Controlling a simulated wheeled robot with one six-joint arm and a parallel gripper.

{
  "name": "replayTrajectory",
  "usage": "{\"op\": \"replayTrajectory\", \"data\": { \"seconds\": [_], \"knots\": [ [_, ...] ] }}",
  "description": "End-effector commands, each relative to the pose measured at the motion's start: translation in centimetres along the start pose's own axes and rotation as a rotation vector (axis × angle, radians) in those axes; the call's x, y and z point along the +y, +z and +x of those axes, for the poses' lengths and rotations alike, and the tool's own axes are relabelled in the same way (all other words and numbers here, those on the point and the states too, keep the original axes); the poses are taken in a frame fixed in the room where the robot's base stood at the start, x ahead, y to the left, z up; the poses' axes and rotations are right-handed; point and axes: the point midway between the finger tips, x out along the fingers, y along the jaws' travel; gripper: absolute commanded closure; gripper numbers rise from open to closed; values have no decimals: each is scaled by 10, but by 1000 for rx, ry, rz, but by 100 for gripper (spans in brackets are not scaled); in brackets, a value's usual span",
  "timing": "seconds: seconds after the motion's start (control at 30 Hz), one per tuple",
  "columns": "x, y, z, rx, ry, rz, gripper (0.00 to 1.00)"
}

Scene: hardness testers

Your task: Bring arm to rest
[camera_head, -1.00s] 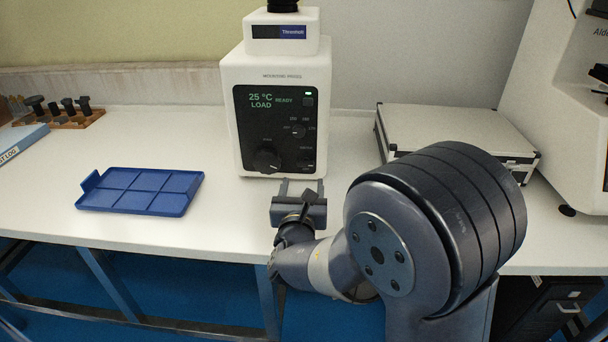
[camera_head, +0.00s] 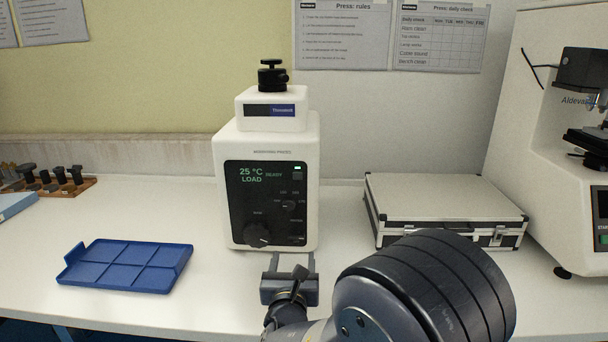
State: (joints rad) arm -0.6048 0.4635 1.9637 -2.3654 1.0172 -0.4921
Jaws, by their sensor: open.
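My gripper (camera_head: 291,262) is at the lower middle of the head view, just in front of the white mounting press (camera_head: 265,190). Its two fingers are apart and point toward the base of the press, with nothing seen between them. Whether the fingertips touch the press cannot be told. My arm's large dark joint fills the lower right of the view. The press display reads 25 °C, LOAD and READY, with a green light on. A black knob (camera_head: 272,76) tops the press.
An empty blue compartment tray (camera_head: 125,266) lies on the white bench (camera_head: 200,300) at left. A silver case (camera_head: 440,200) stands right of the press. A white tester (camera_head: 540,140) is at far right. A wooden rack (camera_head: 60,187) with dark pieces is at far left.

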Motion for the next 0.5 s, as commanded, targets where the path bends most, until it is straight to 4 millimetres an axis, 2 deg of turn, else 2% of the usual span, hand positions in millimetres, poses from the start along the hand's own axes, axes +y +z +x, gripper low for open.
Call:
{"op": "replayTrajectory", "data": {
  "seconds": [0.03,0.2,0.4,0.5],
  "knots": [
    [-1,-1,12,1,-5,1,40],
    [-1,0,43,-1,-3,1,40],
    [-1,-1,67,1,-2,1,40],
    [-1,0,71,0,0,8,40]
  ]
}}
